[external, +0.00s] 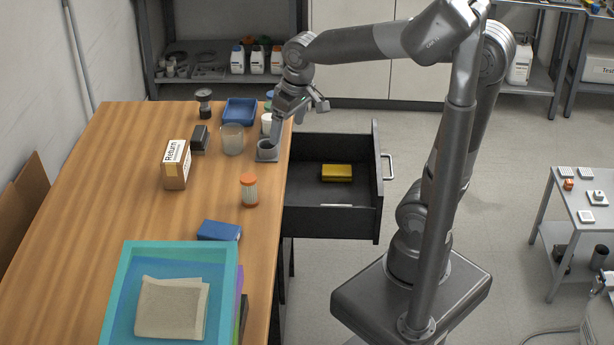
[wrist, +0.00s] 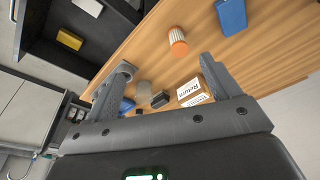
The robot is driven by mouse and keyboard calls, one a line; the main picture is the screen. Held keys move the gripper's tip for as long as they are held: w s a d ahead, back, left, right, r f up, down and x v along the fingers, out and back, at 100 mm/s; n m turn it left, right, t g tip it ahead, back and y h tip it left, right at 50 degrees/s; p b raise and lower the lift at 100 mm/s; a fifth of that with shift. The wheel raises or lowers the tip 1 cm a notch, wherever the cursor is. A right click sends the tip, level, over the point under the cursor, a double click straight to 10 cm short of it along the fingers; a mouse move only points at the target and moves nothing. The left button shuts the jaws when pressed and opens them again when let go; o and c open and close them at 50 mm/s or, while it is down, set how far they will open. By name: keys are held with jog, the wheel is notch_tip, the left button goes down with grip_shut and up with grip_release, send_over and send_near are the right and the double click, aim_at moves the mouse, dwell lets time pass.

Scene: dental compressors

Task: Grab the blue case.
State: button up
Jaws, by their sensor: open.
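The blue case (external: 218,231) lies flat on the wooden table, just behind the teal tray. In the wrist view the blue case (wrist: 231,15) is at the top right edge, partly cut off, beyond the right finger. My gripper (external: 298,118) is open and empty, above the table's right edge near the drawer, well behind the case. In the wrist view the gripper's two fingers (wrist: 165,67) are spread wide with table objects seen between them. The case is apart from the fingers.
A teal tray (external: 229,285) with a folded cloth stands in front of the case. An orange-capped jar (external: 249,190) and a Return box (external: 175,165) stand behind it. A blue bin (external: 239,111) is farther back. The open drawer (external: 335,222) holds a yellow item (external: 337,172).

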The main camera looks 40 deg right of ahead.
jog(key=w+a+f+n+g, duration=0.1)
jog(key=w+a+f, duration=0.15)
jog(key=a, duration=0.35)
jog(key=w+a+f+n+g, duration=0.1)
jog(key=w+a+f, duration=0.15)
jog(key=a, duration=0.25)
jog(key=n+g+h, duration=0.2)
send_over(213, 233)
jog(key=f, duration=1.2)
jog(key=shift+w+a, duration=0.1)
jog(key=shift+a, duration=0.3)
jog(key=shift+d+f, duration=0.2)
jog(key=shift+f, duration=1.3)
jog(key=shift+d+f, duration=0.2)
jog(key=shift+f, duration=1.3)
jog(key=shift+c, duration=0.4)
jog(key=c, duration=1)
jog(key=shift+r, duration=0.15)
